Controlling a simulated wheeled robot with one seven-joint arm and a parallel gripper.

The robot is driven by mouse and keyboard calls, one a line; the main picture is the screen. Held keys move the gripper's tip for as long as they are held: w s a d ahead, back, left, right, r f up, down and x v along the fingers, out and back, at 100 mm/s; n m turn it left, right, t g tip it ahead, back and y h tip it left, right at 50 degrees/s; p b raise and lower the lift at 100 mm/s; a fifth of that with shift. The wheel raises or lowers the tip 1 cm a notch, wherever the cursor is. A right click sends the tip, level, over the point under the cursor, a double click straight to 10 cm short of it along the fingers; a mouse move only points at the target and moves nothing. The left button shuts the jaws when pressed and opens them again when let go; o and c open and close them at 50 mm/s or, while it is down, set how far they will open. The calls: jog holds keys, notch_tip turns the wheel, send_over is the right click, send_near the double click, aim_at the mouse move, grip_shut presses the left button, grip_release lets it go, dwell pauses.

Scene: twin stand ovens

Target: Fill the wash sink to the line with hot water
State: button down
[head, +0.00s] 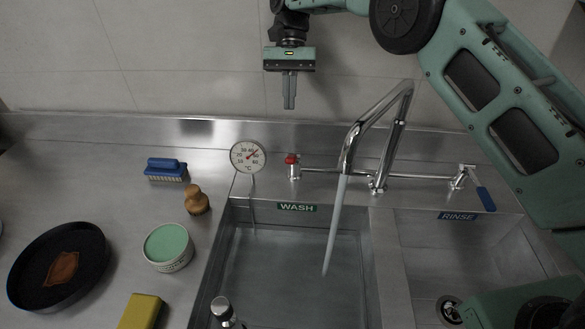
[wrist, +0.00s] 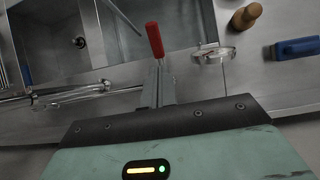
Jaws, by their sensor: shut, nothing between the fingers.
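My gripper (head: 289,106) is shut and empty, pointing down above the back of the sink. In the wrist view its fingers (wrist: 158,75) line up with the red tap handle (wrist: 155,40), but the head view shows a gap above the red handle (head: 292,159). Water runs from the chrome spout (head: 405,92) in a stream (head: 336,225) into the wash sink (head: 228,262), which appears to hold water. I cannot make out a fill line. A dial thermometer (head: 247,156) stands at the sink's back left corner, its probe reaching down; its needle points upper right.
The rinse sink (head: 410,235) at right looks empty, with an open drain (head: 450,310) and a blue tap handle (head: 485,199). A blue brush (head: 166,168), wooden knob (head: 196,200), green tub (head: 168,246), black pan (head: 85,240) and yellow sponge (head: 140,312) lie left.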

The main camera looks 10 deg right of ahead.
jog(key=s+a+r+t+h, duration=0.1)
jog(key=s+a+r+t, duration=0.1)
jog(key=t, duration=0.1)
notch_tip(320, 180, up, 4)
jog(key=f+t, duration=0.1)
jog(key=t, duration=0.4)
send_over(293, 156)
jog(key=w, duration=0.1)
jog(key=f+p, duration=0.1)
jog(key=f, duration=0.2)
jog(key=w+f+p, duration=0.1)
jog(key=f, duration=0.1)
jog(key=f+p, duration=0.1)
jog(key=f, duration=0.2)
jog(key=shift+w+d+f, duration=0.3)
jog(key=shift+w+f, duration=0.05)
jog(key=shift+w, duration=0.05)
jog(key=s+f+p, duration=0.1)
jog(key=f+p, duration=0.1)
jog(key=f, duration=0.1)
jog(key=shift+s+a, duration=0.2)
jog(key=shift+s, duration=0.2)
jog(key=shift+s+f, duration=0.2)
jog(key=shift+f, duration=0.25)
